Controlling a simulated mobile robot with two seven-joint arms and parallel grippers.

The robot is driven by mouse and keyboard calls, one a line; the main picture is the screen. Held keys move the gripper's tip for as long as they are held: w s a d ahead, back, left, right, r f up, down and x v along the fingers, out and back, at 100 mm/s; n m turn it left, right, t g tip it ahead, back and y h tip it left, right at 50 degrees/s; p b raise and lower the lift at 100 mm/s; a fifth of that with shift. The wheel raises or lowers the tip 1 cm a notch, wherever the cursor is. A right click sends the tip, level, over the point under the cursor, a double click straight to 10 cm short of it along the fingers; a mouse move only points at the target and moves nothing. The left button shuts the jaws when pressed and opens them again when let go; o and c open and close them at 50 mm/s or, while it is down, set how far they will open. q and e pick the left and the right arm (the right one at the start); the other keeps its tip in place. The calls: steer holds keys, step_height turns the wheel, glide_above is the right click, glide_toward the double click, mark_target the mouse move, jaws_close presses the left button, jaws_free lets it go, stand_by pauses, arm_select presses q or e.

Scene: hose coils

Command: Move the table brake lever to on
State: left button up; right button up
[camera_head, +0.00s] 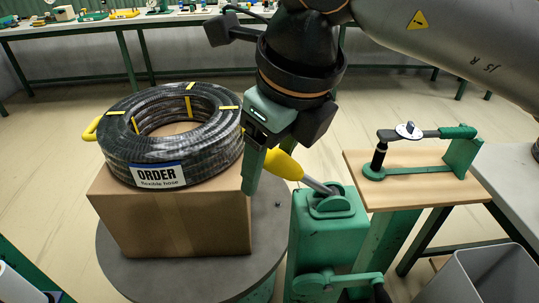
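The table brake lever (284,166) has a thick yellow grip and a bare metal rod. It leans up and to the left from a slotted green housing (338,205) beside the round turntable (117,262). My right gripper (268,170) comes down from above at the yellow grip. One green finger hangs to the left of the grip, and the gripper body hides the grip's upper end. I cannot tell whether the fingers touch or hold it. My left gripper is out of view. No on or off marking is readable.
A black hose coil (148,150) with an "ORDER" label lies on a cardboard box (175,225) on the turntable, close left of my gripper. To the right are a wooden side table (420,190) with a green clamp device (462,150) and a grey bin (485,275).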

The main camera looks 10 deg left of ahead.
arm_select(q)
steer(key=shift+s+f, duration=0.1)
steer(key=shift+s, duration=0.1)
arm_select(e)
steer(key=shift+r, duration=0.1)
steer(key=shift+d+r, duration=0.1)
steer(key=shift+r, duration=0.45)
arm_select(q)
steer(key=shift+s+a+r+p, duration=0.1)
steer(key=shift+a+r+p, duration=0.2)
steer(key=shift+p, duration=0.35)
arm_select(e)
steer(key=v, duration=1.1)
steer(key=shift+r, duration=0.15)
steer(key=shift+s, duration=0.1)
